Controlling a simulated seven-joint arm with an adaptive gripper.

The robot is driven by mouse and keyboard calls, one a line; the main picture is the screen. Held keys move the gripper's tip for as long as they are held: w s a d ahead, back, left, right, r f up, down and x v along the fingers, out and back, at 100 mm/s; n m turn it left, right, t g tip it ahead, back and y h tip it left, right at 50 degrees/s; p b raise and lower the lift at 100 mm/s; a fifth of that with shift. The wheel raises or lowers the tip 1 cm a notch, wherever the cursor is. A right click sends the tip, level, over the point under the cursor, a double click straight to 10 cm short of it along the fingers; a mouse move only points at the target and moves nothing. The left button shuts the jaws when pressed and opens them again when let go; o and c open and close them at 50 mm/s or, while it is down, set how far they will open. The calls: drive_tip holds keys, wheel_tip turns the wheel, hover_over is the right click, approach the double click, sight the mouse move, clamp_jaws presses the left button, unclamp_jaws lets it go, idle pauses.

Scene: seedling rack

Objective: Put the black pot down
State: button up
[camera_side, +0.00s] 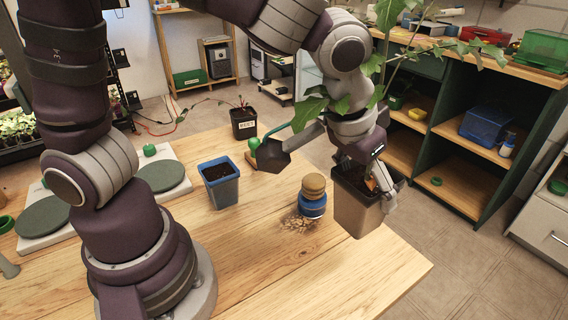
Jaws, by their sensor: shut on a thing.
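My gripper (380,190) is shut on the wall of a square taupe-brown pot (358,214) with a dark rim, at the table's right edge. One finger shows outside the wall; the other is partly hidden inside. I cannot tell whether the pot's base touches the wood. A tall leafy plant (388,15) rises behind my wrist; its base is hidden. A small black pot (244,131) with a white label and a thin sprig stands apart from my gripper at the table's back edge.
A blue-rimmed grey pot (224,191) with soil stands mid-table. A blue jar with a tan top (312,201) stands just left of the held pot, with crumbs around it. The front of the wooden table (300,275) is clear.

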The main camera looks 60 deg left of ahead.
sight(344, 222)
wheel_tip(344, 222, down, 12)
drive_tip(key=shift+r, duration=0.2)
drive_tip(key=shift+f, duration=0.15)
drive_tip(key=o, duration=1.2)
drive_tip(key=shift+o, duration=0.2)
drive_tip(key=v, duration=1.2)
drive_tip(key=shift+w, duration=0.15)
drive_tip(key=s+a+r, duration=0.2)
drive_tip(key=a, duration=0.3)
drive_tip(key=s+a+r+t, duration=0.1)
drive_tip(key=s+a+r, duration=0.2)
drive_tip(key=a, duration=0.3)
drive_tip(key=shift+s+a+r, duration=0.2)
drive_tip(key=shift+s+a, duration=0.05)
drive_tip(key=shift+s, duration=0.05)
